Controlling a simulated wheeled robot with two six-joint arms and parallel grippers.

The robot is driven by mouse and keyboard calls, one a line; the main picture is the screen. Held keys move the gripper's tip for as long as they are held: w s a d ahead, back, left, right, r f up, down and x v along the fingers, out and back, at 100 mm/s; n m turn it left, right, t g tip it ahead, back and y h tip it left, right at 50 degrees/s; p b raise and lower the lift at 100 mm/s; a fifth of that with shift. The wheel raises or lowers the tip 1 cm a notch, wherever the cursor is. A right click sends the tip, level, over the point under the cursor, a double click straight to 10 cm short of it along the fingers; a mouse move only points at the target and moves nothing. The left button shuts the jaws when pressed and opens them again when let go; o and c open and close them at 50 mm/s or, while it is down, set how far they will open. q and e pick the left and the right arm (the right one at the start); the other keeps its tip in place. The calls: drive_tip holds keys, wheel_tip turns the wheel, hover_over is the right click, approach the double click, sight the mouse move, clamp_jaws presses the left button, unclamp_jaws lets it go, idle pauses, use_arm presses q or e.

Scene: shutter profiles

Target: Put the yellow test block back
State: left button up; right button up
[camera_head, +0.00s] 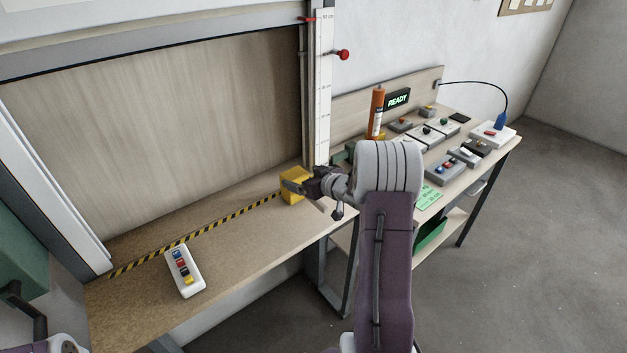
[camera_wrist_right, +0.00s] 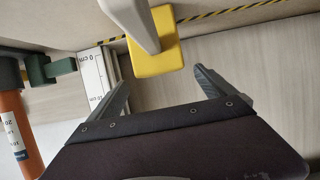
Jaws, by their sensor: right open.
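The yellow test block (camera_head: 295,186) stands on the wooden bench at the right end of the striped tape, near the upright post. In the right wrist view it is a yellow shape (camera_wrist_right: 158,58) with a pale bar across it; I cannot tell if the bar belongs to it. My right gripper (camera_head: 306,190) is at the block in the head view and covers part of it. In the wrist view the right gripper (camera_wrist_right: 163,80) is open, with the block just beyond its fingertips and nothing visibly held between them. My left gripper is not in view.
A white control box (camera_head: 184,271) with coloured buttons lies on the bench front left. A white scale (camera_head: 323,90) rises right of the shutter. The bench middle is clear.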

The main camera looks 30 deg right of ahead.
drive_tip(key=v, duration=0.7)
drive_tip(key=shift+s+r, duration=0.15)
drive_tip(key=shift+s, duration=0.2)
